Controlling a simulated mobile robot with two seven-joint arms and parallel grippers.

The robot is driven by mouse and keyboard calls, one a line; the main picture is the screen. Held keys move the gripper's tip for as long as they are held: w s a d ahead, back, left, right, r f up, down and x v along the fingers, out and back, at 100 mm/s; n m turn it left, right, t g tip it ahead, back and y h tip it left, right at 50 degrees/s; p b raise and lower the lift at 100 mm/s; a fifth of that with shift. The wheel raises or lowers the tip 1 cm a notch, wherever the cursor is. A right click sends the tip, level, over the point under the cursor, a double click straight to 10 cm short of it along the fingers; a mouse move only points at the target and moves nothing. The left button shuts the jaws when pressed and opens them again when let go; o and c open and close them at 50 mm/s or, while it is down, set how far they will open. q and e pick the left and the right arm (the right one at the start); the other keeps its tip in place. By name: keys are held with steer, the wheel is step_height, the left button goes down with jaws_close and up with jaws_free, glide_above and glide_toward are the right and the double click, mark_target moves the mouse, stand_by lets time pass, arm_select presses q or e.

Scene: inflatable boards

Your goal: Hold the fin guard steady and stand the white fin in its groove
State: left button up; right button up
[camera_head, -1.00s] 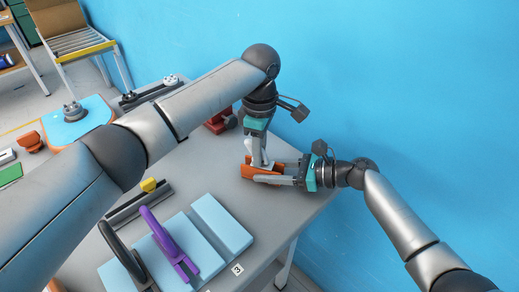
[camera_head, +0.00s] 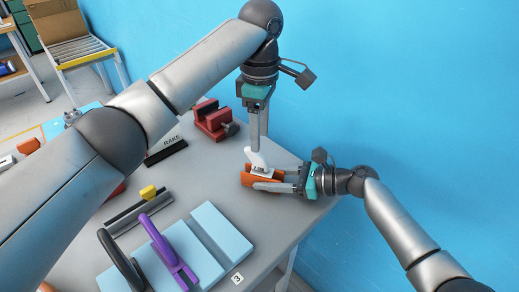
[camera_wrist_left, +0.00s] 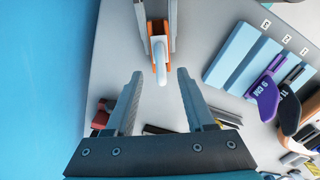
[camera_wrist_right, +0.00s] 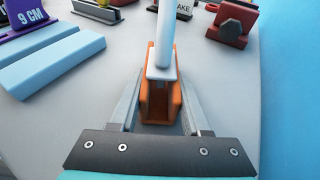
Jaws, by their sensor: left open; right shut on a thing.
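The orange fin guard (camera_head: 247,181) lies on the table near its right end, and my right gripper (camera_head: 268,180) is shut on it from the right. In the right wrist view the guard (camera_wrist_right: 158,105) sits between the fingers. The white fin (camera_head: 258,161) stands upright at the guard, its base at the groove; it also shows in the right wrist view (camera_wrist_right: 163,45). How deep it sits I cannot tell. My left gripper (camera_head: 259,132) is open above the fin, pointing down. In the left wrist view the fin (camera_wrist_left: 159,58) lies beyond the parted fingers (camera_wrist_left: 165,95), apart from them.
A red clamp-like block (camera_head: 213,120) and a black RAKE sign (camera_head: 166,151) stand behind. Light blue blocks (camera_head: 220,231) with a purple fin (camera_head: 165,248) and a black fin (camera_head: 122,258) are at the front left. The blue wall (camera_head: 400,80) is close on the right.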

mark_target(260, 154)
arm_select(q)
step_height(260, 154, up, 4)
steer(key=shift+f, duration=0.15)
stand_by(0.3)
arm_select(e)
steer(key=o, duration=1.1)
steer(key=shift+c, duration=0.2)
